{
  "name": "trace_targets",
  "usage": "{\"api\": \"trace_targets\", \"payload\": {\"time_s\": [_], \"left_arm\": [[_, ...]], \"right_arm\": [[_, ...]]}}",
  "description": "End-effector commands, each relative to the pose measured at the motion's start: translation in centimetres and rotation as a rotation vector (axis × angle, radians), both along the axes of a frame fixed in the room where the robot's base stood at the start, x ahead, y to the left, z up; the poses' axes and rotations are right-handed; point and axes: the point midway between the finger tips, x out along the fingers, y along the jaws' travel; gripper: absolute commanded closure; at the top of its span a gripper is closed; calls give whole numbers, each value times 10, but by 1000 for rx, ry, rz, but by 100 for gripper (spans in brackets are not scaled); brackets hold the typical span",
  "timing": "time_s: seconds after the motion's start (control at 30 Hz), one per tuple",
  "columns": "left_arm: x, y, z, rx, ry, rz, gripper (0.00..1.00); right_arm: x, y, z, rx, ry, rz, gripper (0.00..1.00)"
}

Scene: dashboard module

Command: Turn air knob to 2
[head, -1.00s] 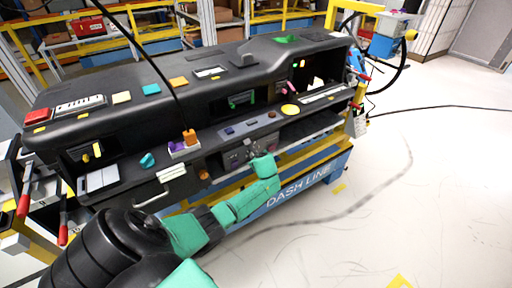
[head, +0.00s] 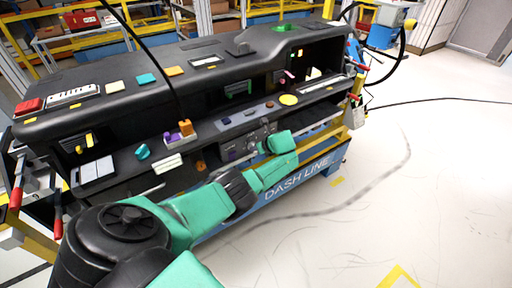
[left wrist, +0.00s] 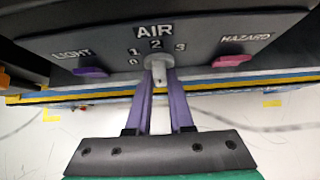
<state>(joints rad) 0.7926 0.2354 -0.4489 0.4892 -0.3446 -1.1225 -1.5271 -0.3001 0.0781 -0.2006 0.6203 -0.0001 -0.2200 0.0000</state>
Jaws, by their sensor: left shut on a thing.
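The air knob (left wrist: 159,70) is a small pale grey knob below the printed AIR label (left wrist: 154,33). It sits under the numeral 2, with 0 and 1 to its left and 3 to its right. I cannot clearly tell which mark its pointer faces. My left gripper (left wrist: 161,84) is shut on the knob, one purple finger on each side. In the head view my left gripper (head: 264,146) is at the dashboard's centre control panel (head: 236,150) and hides the knob there. My right gripper is not in view.
A purple LIGHT control (left wrist: 90,72) is left of the knob and a pink HAZARD control (left wrist: 232,61) is right. The black dashboard (head: 130,107) rises above the panel, with a shelf of small coloured parts. Open floor (head: 400,190) lies to the right.

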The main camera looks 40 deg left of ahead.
Motion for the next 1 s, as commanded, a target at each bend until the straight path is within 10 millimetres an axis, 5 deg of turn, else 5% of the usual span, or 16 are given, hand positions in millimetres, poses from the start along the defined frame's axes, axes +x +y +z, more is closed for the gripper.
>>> {"api": "trace_targets", "payload": {"time_s": [0.2, 0.23, 0.3, 0.73, 1.0], "left_arm": [[-2, -2, -4, -8, 5, 1, 100], [-2, -2, -4, -8, 5, 1, 76], [-2, -2, -4, -7, 5, 1, 50], [-2, -6, 6, -4, 1, 0, 50], [-14, -44, 48, -7, -1, -1, 50]], "right_arm": [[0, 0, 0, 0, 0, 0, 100], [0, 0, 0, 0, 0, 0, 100], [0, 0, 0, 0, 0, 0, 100], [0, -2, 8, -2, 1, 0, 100], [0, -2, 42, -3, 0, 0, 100]]}}
